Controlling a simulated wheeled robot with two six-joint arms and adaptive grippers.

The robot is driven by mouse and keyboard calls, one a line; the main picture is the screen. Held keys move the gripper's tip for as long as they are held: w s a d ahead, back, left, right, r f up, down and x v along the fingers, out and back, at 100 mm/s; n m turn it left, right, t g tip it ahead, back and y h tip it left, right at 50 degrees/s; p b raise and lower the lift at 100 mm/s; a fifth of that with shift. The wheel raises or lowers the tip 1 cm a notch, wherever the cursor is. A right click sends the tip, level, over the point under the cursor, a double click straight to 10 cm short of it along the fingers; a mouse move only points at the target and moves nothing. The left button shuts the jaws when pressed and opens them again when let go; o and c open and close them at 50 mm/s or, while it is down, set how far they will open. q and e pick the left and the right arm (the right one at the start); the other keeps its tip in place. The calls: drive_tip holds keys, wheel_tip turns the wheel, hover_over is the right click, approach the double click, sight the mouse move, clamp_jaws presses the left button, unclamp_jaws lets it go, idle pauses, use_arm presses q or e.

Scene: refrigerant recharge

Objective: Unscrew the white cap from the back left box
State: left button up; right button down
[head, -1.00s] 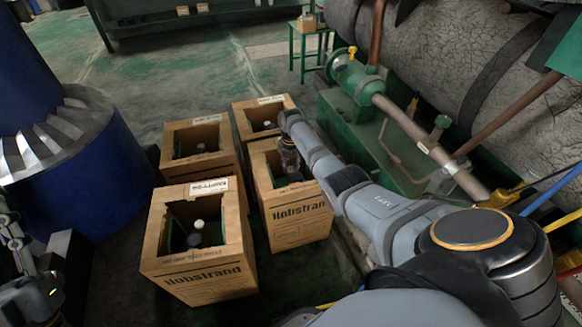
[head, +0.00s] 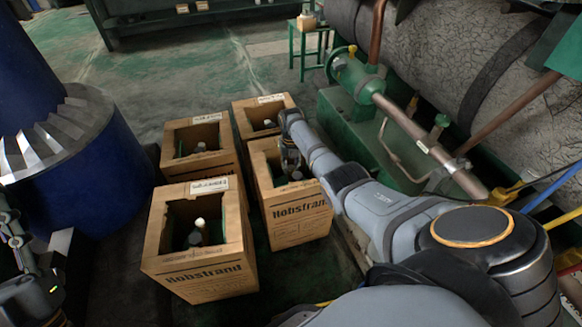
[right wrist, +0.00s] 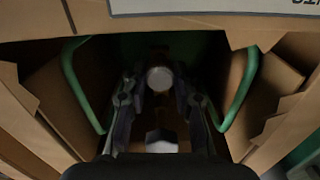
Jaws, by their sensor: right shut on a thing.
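The back left box (head: 179,172) is an open cardboard box with a small whitish cap (head: 201,146) inside. My right gripper (head: 291,168) is not at that box. It reaches down into the front right box (head: 298,217). In the right wrist view, its fingers (right wrist: 160,90) stand on either side of a round pale cap (right wrist: 159,78) and are shut on it. The head view hides this cap behind the gripper. My left gripper (head: 32,298) is at the lower left edge, dark and partly cut off, away from the boxes.
The front left box (head: 205,281) holds a dark bottle with a white cap (head: 200,223). The back right box (head: 240,120) is open too. Green rods (right wrist: 245,92) and torn cardboard edges surround my right gripper. Green machinery (head: 345,130) stands to the right; a blue column (head: 90,160) stands left.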

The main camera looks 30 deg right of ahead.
drive_tip(key=c, duration=1)
unclamp_jaws()
